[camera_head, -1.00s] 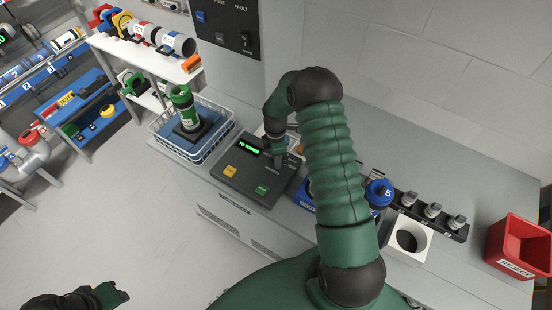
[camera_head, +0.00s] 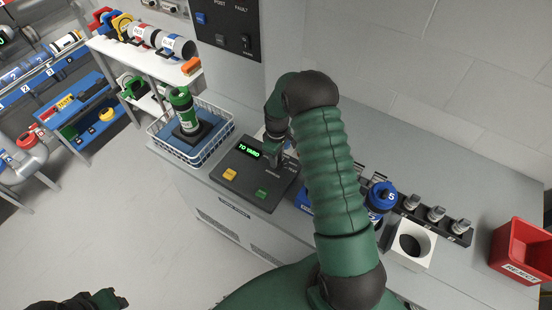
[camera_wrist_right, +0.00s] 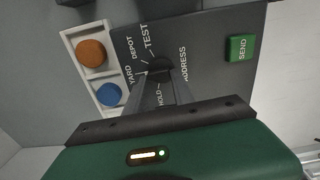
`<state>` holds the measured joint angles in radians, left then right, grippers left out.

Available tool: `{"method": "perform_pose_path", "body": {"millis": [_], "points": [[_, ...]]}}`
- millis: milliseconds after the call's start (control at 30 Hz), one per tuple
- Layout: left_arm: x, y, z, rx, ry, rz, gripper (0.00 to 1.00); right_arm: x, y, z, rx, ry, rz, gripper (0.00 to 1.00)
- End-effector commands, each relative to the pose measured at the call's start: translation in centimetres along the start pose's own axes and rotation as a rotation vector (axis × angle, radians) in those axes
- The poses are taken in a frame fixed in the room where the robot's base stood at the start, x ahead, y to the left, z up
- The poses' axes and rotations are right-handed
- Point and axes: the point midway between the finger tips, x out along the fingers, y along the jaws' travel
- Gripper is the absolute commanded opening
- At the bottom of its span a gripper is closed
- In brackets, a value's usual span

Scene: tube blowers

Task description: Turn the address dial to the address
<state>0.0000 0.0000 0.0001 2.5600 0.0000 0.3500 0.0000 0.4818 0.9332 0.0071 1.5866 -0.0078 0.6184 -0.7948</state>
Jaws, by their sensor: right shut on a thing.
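The dark address dial (camera_wrist_right: 158,66) is on the grey console (camera_head: 238,182), with TEST, DEPOT, YARD, HOLD and ADDRESS printed around it in the right wrist view. My right gripper (camera_wrist_right: 160,84) is shut on the dial, and its fingers cover much of the knob, so its pointer is hard to see. In the head view the right gripper (camera_head: 275,157) reaches down to the console's upper right. The green display (camera_head: 249,147) reads TO YARD. My left gripper (camera_head: 112,299) is at the lower left, away from the console, its jaws unclear.
The console has a yellow button (camera_head: 230,174) and a green SEND button (camera_head: 262,194). A wire basket (camera_head: 188,153) with a green canister (camera_head: 183,108) stands left; a red REJECT bin (camera_head: 522,250) stands right.

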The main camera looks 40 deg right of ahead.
Motion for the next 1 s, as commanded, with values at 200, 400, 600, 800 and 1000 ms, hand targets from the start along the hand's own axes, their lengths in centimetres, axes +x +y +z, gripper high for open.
{"method": "perform_pose_path", "body": {"millis": [200, 400, 600, 800, 1000], "points": [[0.08, 0.0, 0.02, 0.0, 0.0, 0.0, 0.36, -0.16, 0.41, -0.04, 0.038, 0.004, 0.009, 0.0], [0.09, 0.0, 0.02, 0.0, 0.0, 0.0, 0.36, -0.11, 0.36, 0.03, 0.044, 0.003, 0.007, 0.0], [0.09, 0.0, 0.02, 0.0, 0.0, 0.0, 0.36, -0.04, 0.31, 0.1, 0.043, 0.001, 0.006, 0.0], [0.1, 0.0, 0.02, 0.0, 0.0, 0.0, 0.36, 0.02, 0.16, 0.13, 0.043, -0.001, 0.002, 0.51], [0.1, 0.0, 0.02, 0.0, 0.0, 0.0, 0.36, 0.06, 0.06, 0.15, 0.042, -0.002, 0.0, 0.51]]}}
